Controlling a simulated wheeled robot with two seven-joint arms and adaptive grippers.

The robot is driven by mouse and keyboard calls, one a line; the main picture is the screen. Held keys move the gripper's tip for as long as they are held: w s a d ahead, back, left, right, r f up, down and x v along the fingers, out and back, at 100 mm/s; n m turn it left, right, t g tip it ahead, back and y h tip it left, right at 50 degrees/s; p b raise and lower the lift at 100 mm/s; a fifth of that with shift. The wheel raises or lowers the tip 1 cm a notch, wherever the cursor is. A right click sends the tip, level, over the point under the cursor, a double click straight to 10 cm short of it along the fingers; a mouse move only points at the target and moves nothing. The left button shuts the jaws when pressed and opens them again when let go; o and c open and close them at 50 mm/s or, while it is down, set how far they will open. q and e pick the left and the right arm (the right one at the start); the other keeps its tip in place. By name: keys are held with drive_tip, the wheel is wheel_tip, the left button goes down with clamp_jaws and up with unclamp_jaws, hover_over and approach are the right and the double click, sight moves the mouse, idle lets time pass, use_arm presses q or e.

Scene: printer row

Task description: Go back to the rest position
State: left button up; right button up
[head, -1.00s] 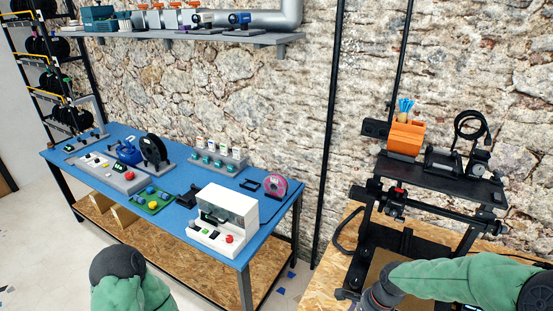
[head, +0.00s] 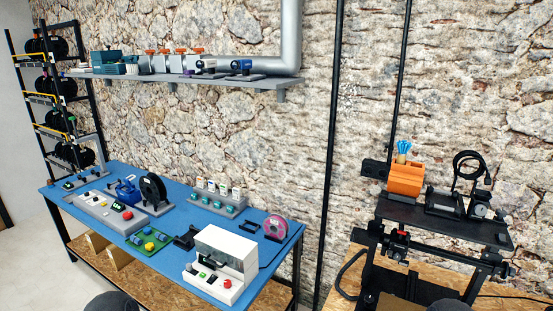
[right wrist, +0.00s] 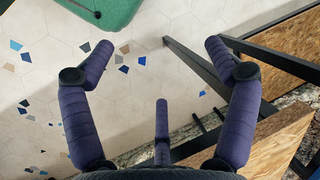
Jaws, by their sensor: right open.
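My right gripper (right wrist: 159,46) is open and empty in the right wrist view, its dark purple fingers spread wide over the tiled floor (right wrist: 140,90). It holds nothing and touches nothing that I can see. In the head view neither gripper shows. Only dark rounded parts of my own arms reach the bottom edge, one at lower left and one at lower right.
A blue-topped bench (head: 183,222) with a white machine (head: 222,264) stands at left. A black printer frame (head: 440,220) carrying an orange box (head: 405,180) stands on a wooden table at right. A shelf (head: 200,79) hangs on the stone wall. Table edges (right wrist: 285,125) lie right of my right gripper.

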use_arm(q)
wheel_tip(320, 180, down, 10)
drive_tip(key=b, duration=1)
use_arm(e)
wheel_tip(320, 180, down, 8)
drive_tip(key=w+a+n, duration=0.1)
drive_tip(key=shift+w+a+f, duration=0.2)
drive_tip(key=shift+w+a, duration=0.15)
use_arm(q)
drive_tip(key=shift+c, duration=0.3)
use_arm(e)
drive_tip(key=shift+c, duration=0.3)
